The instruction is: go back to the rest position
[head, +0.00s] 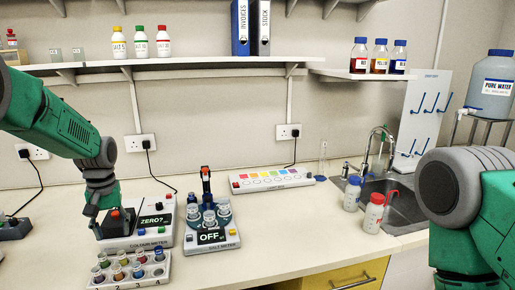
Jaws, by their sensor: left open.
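My left gripper (111,220) is open. It points down at the left part of the colour meter (150,238), around or just above a red knob there; I cannot tell if it touches. The meter's display reads "ZERO?". My left arm reaches in from the left edge. My right arm shows at the right edge, but its gripper is out of view.
A vial rack (130,270) stands in front of the colour meter. The salt meter (211,237), reading "OFF", is to its right. A colour strip box (271,180) lies behind. The front middle counter is clear.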

